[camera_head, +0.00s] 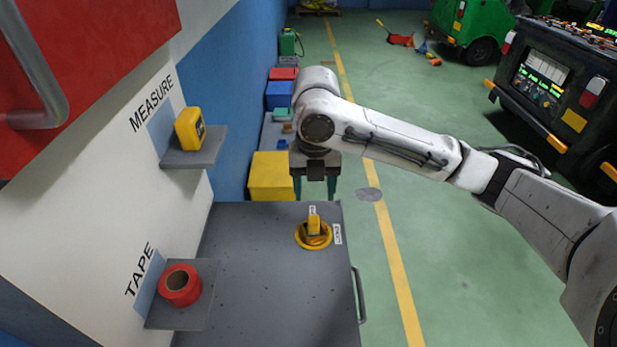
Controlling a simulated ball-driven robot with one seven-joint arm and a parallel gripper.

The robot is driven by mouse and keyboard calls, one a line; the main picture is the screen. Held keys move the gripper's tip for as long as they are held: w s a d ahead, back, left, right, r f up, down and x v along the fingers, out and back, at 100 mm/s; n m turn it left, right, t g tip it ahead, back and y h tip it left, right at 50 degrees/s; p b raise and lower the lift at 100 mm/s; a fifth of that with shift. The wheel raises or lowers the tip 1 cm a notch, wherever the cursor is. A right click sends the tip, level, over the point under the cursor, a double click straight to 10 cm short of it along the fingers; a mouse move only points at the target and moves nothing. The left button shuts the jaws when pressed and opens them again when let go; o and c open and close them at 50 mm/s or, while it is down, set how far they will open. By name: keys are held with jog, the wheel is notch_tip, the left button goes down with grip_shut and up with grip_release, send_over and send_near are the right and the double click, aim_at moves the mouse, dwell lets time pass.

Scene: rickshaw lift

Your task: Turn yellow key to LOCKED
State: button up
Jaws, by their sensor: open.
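The yellow key (314,225) stands upright in a round yellow base on the top of a grey cabinet (260,290). One small white label (312,210) lies behind the key and another (338,234) lies to its right; their lettering is too small to read surely. My gripper (315,195) points down just beyond the key, towards the cabinet's far edge. Its two fingers are open with nothing between them, and it is apart from the key.
A wall at the left has a shelf with a yellow tape measure (189,129) and a shelf with a red tape roll (180,285). A yellow box (271,176) stands beyond the cabinet. Green floor is free to the right, with vehicles (555,85) farther back.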

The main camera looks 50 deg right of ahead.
aim_at(313, 219)
notch_tip(313, 219, down, 9)
jog(key=shift+r+p, duration=0.1)
jog(key=shift+p, duration=0.2)
jog(key=shift+c, duration=0.4)
